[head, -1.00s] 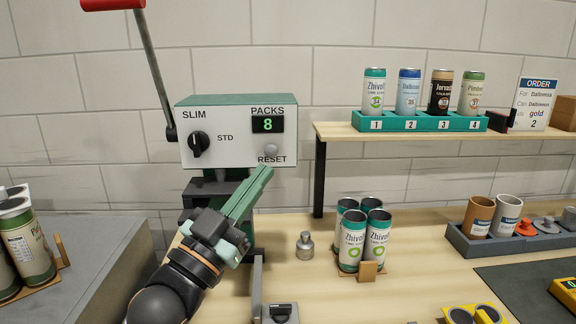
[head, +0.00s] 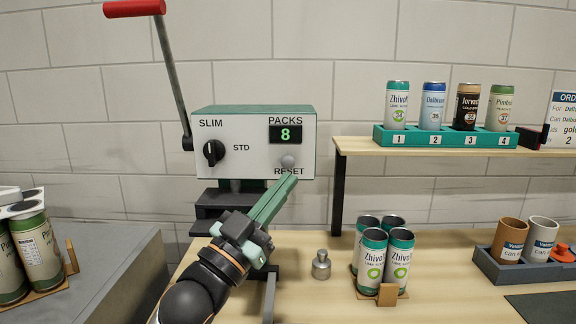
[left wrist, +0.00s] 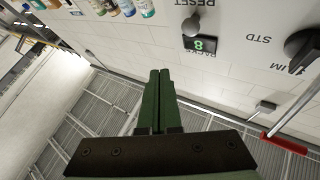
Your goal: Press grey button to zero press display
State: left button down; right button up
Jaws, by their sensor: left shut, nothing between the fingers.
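The press (head: 228,155) has a white front panel with a green top. Its display (head: 285,134) reads 8 under the word PACKS. The grey round reset button (head: 288,161) sits below the display, above the word RESET. My left gripper (head: 292,180) is shut and empty, its green fingertips just below the button and over the RESET label. I cannot tell whether they touch the panel. In the left wrist view the shut fingers (left wrist: 160,75) point toward the panel, with the button (left wrist: 191,24) and display (left wrist: 200,44) ahead and to the right. My right gripper is not in view.
A black selector knob (head: 213,153) is left on the panel, and a red-handled lever (head: 135,8) rises beside it. Several Zhivolt cans (head: 398,260) stand on the bench to the right, near a small metal weight (head: 321,266). A shelf (head: 440,147) holds several sample cans.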

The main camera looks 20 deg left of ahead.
aim_at(288, 162)
pick_arm(q)
jog(key=w, duration=0.1)
jog(key=w+a, duration=0.1)
jog(key=w, duration=0.3)
jog(key=shift+w+a, duration=0.15)
jog(key=shift+a, duration=0.1)
dwell(0.4)
jog(key=shift+w, duration=0.15)
dwell(1.4)
jog(key=shift+w+a+p, duration=0.15)
jog(key=shift+w+p, duration=0.1)
jog(key=shift+p, duration=0.1)
